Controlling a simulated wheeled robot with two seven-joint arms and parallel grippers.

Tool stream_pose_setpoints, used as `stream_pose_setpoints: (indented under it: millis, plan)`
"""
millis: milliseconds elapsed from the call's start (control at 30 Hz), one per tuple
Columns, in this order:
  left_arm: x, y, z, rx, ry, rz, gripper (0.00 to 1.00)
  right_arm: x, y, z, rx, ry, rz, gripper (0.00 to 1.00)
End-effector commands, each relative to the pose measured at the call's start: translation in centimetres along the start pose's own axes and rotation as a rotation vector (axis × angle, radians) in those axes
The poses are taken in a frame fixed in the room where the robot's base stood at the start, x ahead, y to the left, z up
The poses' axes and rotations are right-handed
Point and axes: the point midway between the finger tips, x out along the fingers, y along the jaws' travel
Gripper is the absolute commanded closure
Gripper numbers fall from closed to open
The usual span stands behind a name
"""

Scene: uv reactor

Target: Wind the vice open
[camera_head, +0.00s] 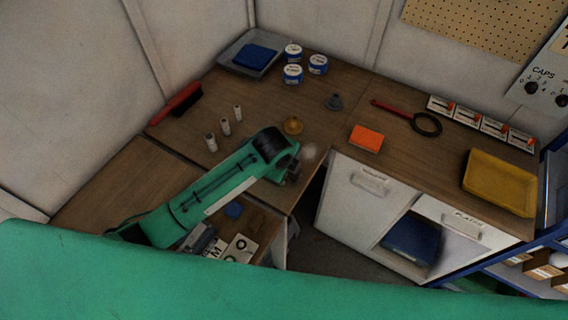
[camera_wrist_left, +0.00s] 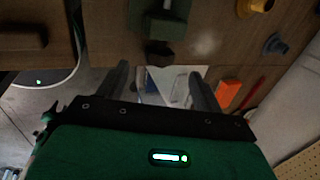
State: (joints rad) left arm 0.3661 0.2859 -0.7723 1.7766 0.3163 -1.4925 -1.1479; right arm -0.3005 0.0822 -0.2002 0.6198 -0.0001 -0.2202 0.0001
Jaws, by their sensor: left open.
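A dark green block-like body with a grey top (camera_wrist_left: 165,18), which looks like the vice, stands near the bench edge at the top of the left wrist view. A small dark block (camera_wrist_left: 158,53) sticks out from it toward my gripper; I cannot make out a handle. In the head view my left arm hides most of that spot. My left gripper (camera_wrist_left: 159,68) is open, with its two fingers spread on either side of the dark block's line. Nothing shows between them, and contact cannot be told. My right gripper is in neither view.
An orange block (camera_head: 366,138), a yellow cone (camera_head: 292,125) and a grey funnel-like piece (camera_head: 333,102) stand near my arm. Several pale cylinders (camera_head: 225,127) stand to the left. A red-handled ring tool (camera_head: 405,115) and yellow tray (camera_head: 499,183) lie right.

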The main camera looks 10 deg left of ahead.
Motion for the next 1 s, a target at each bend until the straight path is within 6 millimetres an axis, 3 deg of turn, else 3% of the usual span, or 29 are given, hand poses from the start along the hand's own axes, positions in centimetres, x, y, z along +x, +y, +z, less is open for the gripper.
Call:
stream_pose_setpoints:
  millis: [300, 700, 733, 900, 1000]
  plan:
    - [-4.6, 0.0, 0.1, 0.001, 0.000, -0.001, 0.31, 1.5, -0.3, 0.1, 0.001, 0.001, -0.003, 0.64]
    - [-5.6, 0.0, 0.1, -0.001, -0.001, 0.001, 0.31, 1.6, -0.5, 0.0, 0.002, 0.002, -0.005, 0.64]
    - [-5.6, 0.0, 0.1, -0.001, 0.000, 0.000, 0.33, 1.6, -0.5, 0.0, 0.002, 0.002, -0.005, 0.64]
    - [-5.9, -0.5, -0.4, 0.069, 0.010, -0.006, 0.67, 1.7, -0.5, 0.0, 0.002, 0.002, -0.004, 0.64]
    - [-6.4, -1.3, -1.3, 0.216, 0.027, -0.011, 0.68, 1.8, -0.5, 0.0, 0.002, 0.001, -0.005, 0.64]
